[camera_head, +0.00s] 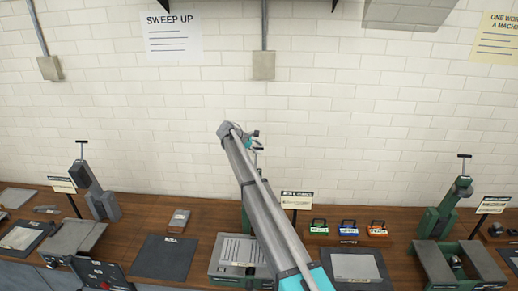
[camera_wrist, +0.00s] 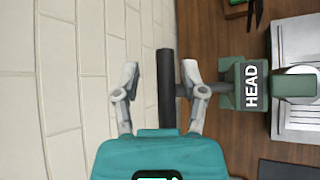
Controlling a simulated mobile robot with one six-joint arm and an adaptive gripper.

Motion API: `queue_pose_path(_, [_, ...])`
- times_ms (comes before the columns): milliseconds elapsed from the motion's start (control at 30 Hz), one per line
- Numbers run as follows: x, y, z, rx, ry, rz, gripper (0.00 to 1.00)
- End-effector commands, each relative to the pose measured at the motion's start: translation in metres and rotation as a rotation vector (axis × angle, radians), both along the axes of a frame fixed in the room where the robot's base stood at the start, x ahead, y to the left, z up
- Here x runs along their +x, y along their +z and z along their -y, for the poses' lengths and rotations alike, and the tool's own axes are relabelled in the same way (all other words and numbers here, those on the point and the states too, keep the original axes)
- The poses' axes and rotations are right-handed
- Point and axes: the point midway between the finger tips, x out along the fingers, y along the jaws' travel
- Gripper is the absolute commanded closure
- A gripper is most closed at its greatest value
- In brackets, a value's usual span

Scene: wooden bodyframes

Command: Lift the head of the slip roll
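In the wrist view a green block labelled HEAD (camera_wrist: 251,85) carries a short stem that ends in a dark cross-bar handle (camera_wrist: 165,88). My gripper (camera_wrist: 160,72) is open, with one finger on each side of the bar. The right finger lies between bar and block, by the stem; I see a gap on the left side and cannot tell contact on the right. In the head view my gripper (camera_head: 257,142) is high against the wall. My arm hides most of the green post (camera_head: 246,217) behind it. A grey machine base (camera_head: 226,262) shows beside the arm.
A wooden bench (camera_head: 150,222) runs along a white brick wall (camera_head: 330,110). Similar machines with T-handles stand at the left (camera_head: 100,200) and right (camera_head: 440,210). Small coloured boxes (camera_head: 348,228) and a sign (camera_head: 297,200) are right of my arm.

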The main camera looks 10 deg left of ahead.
Motion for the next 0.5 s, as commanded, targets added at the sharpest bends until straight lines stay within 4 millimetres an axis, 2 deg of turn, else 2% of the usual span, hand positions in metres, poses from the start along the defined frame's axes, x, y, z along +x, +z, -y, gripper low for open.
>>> queue_pose_path(33, [0.0011, -0.0023, -0.0080, 0.012, 0.009, 0.001, 0.45])
queue_pose_path(500, [0.0011, 0.0008, -0.0065, 0.007, 0.009, 0.002, 0.45])
